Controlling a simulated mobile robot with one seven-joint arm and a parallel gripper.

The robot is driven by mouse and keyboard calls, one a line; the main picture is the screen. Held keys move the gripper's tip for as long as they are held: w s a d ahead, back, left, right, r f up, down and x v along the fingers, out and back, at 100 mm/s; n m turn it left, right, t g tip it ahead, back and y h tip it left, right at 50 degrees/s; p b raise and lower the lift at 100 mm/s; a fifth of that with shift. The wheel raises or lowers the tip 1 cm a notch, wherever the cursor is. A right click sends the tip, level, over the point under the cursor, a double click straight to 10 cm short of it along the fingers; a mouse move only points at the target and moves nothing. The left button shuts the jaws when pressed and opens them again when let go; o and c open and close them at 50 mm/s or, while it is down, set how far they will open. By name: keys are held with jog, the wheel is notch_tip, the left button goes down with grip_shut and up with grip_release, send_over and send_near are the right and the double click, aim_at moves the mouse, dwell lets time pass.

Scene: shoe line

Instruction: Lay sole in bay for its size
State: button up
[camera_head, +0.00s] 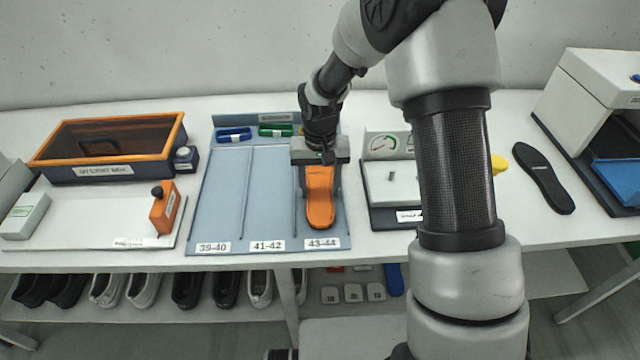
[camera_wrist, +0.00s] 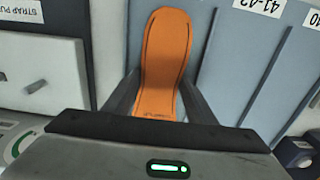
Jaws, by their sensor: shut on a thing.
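An orange sole (camera_head: 319,200) is held in my gripper (camera_head: 320,163) at the right bay of the blue tray (camera_head: 225,185), the bay labelled 43-44 (camera_head: 323,243). In the wrist view the orange sole (camera_wrist: 165,55) runs away between the two dark fingers of my gripper (camera_wrist: 155,95), which are shut on its sides. The sole lies lengthwise along the bay. I cannot tell whether it touches the bay floor. The bays labelled 39-40 (camera_head: 213,247) and 41-42 (camera_head: 267,245) are empty.
A blue piece (camera_head: 234,134) and a green piece (camera_head: 275,130) sit at the tray's back. An orange-rimmed box (camera_head: 100,170) stands left. A gauge fixture (camera_head: 388,148) stands close on the right. A black sole (camera_head: 543,178) lies farther right. Shoes line the shelf below.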

jog(key=shift+f, duration=0.25)
jog(key=o, duration=1.4)
notch_tip(320, 180, up, 18)
jog(key=shift+f+p, duration=0.25)
jog(key=shift+p, duration=0.2)
jog(key=s+d+r+t+p, duration=0.2)
jog(key=s+d+r, duration=0.3)
jog(key=s+r, duration=0.3)
jog(key=s+d+r+t+p, duration=0.3)
jog(key=s+d+r, duration=0.3)
jog(key=s, duration=0.9)
notch_tip(320, 180, up, 3)
jog(key=shift+r+t+p, duration=0.2)
jog(key=shift+t+p, duration=0.1)
jog(key=shift+p, duration=0.15)
